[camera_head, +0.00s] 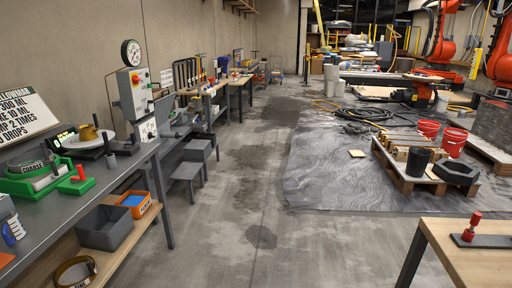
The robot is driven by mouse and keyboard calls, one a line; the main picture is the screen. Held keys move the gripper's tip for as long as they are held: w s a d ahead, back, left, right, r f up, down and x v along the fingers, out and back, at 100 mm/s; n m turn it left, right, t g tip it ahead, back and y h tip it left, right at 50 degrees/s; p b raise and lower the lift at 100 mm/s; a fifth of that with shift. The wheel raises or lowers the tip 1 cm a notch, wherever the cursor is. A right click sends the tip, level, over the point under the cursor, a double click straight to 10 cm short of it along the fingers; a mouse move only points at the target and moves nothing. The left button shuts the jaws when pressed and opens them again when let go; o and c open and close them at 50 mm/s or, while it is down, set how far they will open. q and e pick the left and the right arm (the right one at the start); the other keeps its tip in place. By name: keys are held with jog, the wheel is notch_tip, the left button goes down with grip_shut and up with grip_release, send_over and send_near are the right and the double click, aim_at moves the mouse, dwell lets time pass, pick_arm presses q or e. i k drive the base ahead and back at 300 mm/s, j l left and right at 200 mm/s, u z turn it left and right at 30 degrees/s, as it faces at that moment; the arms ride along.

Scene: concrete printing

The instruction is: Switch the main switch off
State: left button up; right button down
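A grey control panel (139,88) with small buttons, one of them red, stands at the left above the workbench, under a round dial gauge (131,53). A smaller white box (148,130) with dark knobs sits below it. Which of these carries the main switch, and its position, I cannot tell at this size. Neither of my grippers is in view.
The grey workbench (60,215) along the left holds a scale with a tan cup (88,132) and a green tray (35,185). A wooden table (465,262) with a red-handled tool (475,222) stands front right. The concrete floor (255,200) between is clear.

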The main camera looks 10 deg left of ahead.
aim_at(135, 79)
jog(key=i+u, duration=0.2)
jog(key=i, duration=0.35)
jog(key=i+u, duration=0.15)
jog(key=i, duration=0.45)
jog(key=i+u, duration=0.2)
jog(key=i, duration=0.35)
jog(key=i+l+u, duration=0.2)
jog(key=i, duration=0.35)
jog(key=i+l+u, duration=0.1)
jog(key=i+u, duration=0.3)
jog(key=i+l+u, duration=0.25)
jog(key=i+u, duration=0.15)
jog(key=i, duration=0.2)
jog(key=i+l+u, duration=0.75)
jog(key=i+l, duration=0.05)
jog(key=l, duration=0.05)
